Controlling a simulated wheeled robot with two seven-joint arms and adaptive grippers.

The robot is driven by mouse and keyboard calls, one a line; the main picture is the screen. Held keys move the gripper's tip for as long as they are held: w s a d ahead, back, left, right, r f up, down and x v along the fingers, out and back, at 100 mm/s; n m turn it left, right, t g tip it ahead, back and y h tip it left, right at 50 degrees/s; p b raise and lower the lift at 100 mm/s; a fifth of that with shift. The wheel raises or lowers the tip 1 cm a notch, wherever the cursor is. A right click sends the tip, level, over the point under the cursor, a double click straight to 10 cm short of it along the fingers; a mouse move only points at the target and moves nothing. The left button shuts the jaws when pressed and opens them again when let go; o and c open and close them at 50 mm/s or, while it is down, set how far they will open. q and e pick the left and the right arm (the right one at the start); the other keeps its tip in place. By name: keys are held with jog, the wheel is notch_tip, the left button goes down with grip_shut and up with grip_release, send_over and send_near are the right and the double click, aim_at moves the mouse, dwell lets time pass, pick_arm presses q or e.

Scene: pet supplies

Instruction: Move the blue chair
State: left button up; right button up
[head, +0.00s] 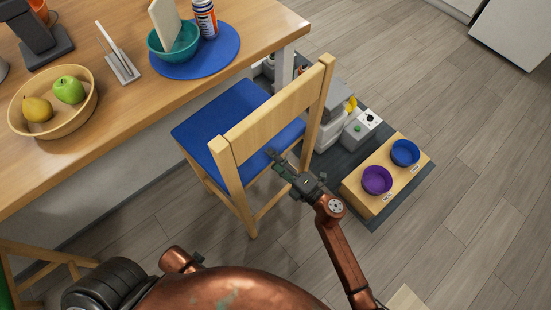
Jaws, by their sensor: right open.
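The blue chair (212,127) has a blue seat and a light wooden frame, and it stands upright at the table's near side. Its seat is partly under the tabletop, and its wooden backrest (272,112) faces me. My right gripper (276,160) is open in front of the backrest, below its top rail and between the two posts as seen from here. I cannot tell whether it touches the chair. My left gripper is not in view.
The wooden table (150,112) holds a fruit bowl (90,108) and a blue placemat (226,52). Right of the chair, a dark mat (412,190) holds a wooden feeder stand (362,200) with purple and blue bowls. Open floor (470,140) lies at right. Another chair (35,258) stands at lower left.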

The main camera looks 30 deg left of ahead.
jog(key=shift+a, duration=0.5)
jog(key=shift+c, duration=0.3)
grip_shut()
dwell(0.4)
